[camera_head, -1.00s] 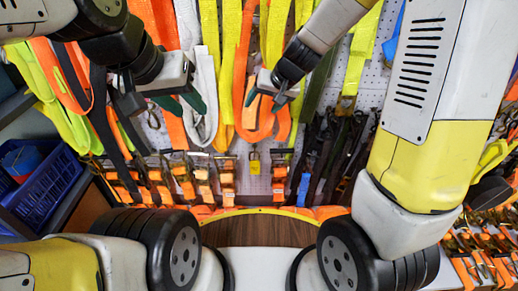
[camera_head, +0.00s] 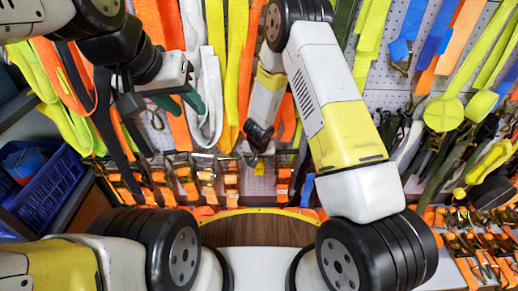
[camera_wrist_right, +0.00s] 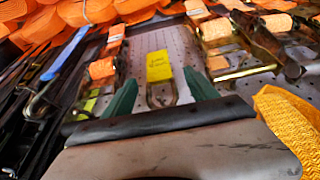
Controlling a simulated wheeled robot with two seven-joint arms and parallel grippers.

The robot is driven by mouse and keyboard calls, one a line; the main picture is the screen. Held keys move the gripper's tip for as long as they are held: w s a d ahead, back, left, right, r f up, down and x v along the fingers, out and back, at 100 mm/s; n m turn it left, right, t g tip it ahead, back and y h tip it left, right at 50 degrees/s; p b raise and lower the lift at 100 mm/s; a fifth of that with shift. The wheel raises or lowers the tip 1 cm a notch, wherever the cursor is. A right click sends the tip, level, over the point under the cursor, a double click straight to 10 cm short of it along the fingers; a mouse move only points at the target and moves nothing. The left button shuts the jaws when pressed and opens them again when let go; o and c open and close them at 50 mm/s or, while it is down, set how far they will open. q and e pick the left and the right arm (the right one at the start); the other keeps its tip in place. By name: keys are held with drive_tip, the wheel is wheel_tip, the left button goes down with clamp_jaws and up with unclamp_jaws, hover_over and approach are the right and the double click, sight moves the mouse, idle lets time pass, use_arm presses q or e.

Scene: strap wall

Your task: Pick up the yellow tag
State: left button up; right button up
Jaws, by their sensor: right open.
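The yellow tag (camera_wrist_right: 158,66) hangs in front of the pegboard in the right wrist view, above a metal loop. A small part of the tag (camera_head: 260,168) shows in the head view just below my right gripper (camera_head: 259,150). In the right wrist view my right gripper (camera_wrist_right: 162,93) is open, with a green finger on each side below the tag. The tag is just beyond the fingertips and nothing is held. My left gripper (camera_head: 182,101) is in front of the hanging straps at the left; its jaw gap is unclear.
Straps in orange, white and yellow (camera_head: 236,60) hang close around both grippers. A row of orange ratchet buckles (camera_head: 185,180) lines the wall below. A blue crate (camera_head: 40,190) stands at the left. A woven yellow strap (camera_wrist_right: 285,125) is close at the right in the wrist view.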

sight(259, 164)
drive_tip(key=shift+x, duration=1.95)
drive_tip(key=c, duration=1.5)
drive_tip(key=shift+o, duration=0.2)
drive_tip(key=shift+r, duration=0.1)
